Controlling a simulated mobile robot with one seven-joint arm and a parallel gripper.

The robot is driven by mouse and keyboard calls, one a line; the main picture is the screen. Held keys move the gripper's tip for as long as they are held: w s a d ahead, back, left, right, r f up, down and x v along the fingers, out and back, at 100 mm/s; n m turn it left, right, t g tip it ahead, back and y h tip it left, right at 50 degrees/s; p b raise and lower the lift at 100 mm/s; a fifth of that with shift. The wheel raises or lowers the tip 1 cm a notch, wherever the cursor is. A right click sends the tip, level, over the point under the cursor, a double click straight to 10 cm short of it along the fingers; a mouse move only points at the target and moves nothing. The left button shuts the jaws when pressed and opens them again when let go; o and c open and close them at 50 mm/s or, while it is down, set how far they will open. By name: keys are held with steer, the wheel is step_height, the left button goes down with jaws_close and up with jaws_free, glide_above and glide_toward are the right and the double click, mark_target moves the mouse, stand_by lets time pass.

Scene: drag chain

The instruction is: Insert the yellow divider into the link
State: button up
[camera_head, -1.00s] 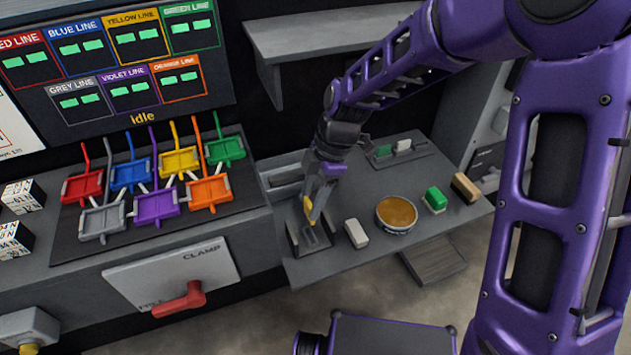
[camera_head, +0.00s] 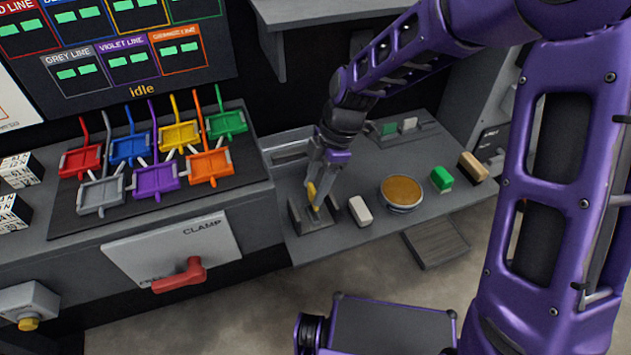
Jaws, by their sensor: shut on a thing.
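The yellow divider (camera_head: 312,190) is held upright between the fingertips of my gripper (camera_head: 318,190), which is shut on it. The link (camera_head: 298,226) is the dark grey piece standing near the left end of the grey work shelf. The divider's lower end is down at the link, between its side walls as seen from here. I cannot tell how deep it sits, because the fingers and the near wall cover part of it.
A white block (camera_head: 361,210), a round tin (camera_head: 401,192), a green block (camera_head: 441,178) and a tan block (camera_head: 473,167) stand right of the link. Coloured trays (camera_head: 156,179) lie on the left bench above a red clamp handle (camera_head: 182,275).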

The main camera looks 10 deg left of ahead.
steer(key=shift+f+b, duration=0.55)
steer(key=shift+f, duration=0.65)
steer(key=shift+f+b, duration=0.7)
steer(key=shift+f, duration=0.7)
stand_by(0.9)
steer(key=o, duration=1.4)
steer(key=shift+c, duration=0.2)
steer(key=shift+r, duration=0.1)
steer(key=p+v, duration=0.2)
steer(key=v, duration=1.5)
steer(key=shift+d+r+p, duration=0.15)
steer(key=shift+p, duration=0.25)
steer(key=shift+w, duration=0.15)
